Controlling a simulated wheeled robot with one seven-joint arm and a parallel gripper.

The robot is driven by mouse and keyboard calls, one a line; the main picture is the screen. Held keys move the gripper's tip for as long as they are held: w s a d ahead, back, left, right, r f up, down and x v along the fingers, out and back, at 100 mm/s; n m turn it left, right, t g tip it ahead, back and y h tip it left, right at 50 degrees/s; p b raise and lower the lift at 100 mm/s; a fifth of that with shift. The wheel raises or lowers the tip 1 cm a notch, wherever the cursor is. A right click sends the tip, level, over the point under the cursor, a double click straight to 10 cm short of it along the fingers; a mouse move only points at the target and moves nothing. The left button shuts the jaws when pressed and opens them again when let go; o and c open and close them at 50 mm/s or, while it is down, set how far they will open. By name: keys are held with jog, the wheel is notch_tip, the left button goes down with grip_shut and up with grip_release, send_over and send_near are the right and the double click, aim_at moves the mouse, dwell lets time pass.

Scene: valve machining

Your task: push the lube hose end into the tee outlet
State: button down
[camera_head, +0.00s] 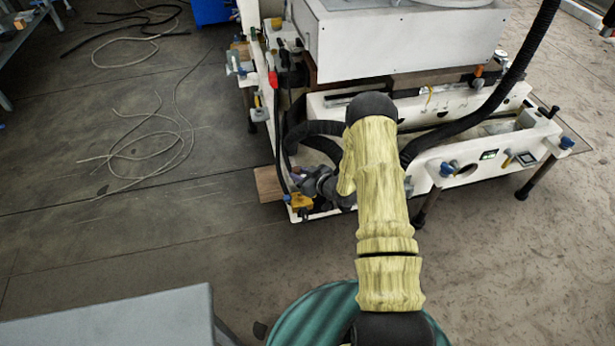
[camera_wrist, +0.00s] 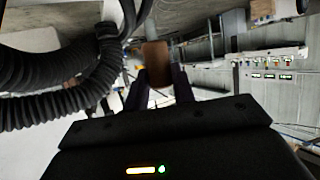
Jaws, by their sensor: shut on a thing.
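My gripper (camera_head: 305,181) is low at the near left corner of the white machine. In the wrist view my gripper (camera_wrist: 159,82) has its two dark fingers closed on a brown, rounded piece (camera_wrist: 155,56), which I take to be the lube hose end. The piece sticks out past the fingertips. A yellow brass-coloured fitting (camera_head: 301,201) sits at the machine corner just below my gripper; I cannot tell whether it is the tee. The tee outlet is not clearly visible, and I cannot tell whether the held piece touches it.
The white machine base (camera_head: 465,150) stands on legs with blue knobs. A thick black corrugated hose (camera_head: 482,104) runs along its right side, and ribbed black hose (camera_wrist: 75,95) fills the wrist view's left. Loose cables (camera_head: 150,140) lie on the floor at left. Front floor is mostly clear.

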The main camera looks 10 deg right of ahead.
jog(key=shift+d+f+b, duration=0.2)
jog(key=shift+f+b, duration=0.45)
jog(key=shift+f, duration=0.3)
jog(key=shift+d+f+b, duration=0.15)
jog(key=shift+f+b, duration=0.55)
jog(key=shift+f, duration=0.25)
jog(key=shift+d+f+b, duration=0.2)
jog(key=shift+f+b, duration=0.45)
jog(key=shift+f, duration=0.3)
jog(key=shift+f+b, duration=1.1)
jog(key=shift+f, duration=0.5)
jog(key=c, duration=1.1)
grip_release()
jog(key=shift+d, duration=0.1)
jog(key=p+v, duration=0.3)
jog(key=v, duration=1.4)
jog(key=shift+s+p, duration=0.3)
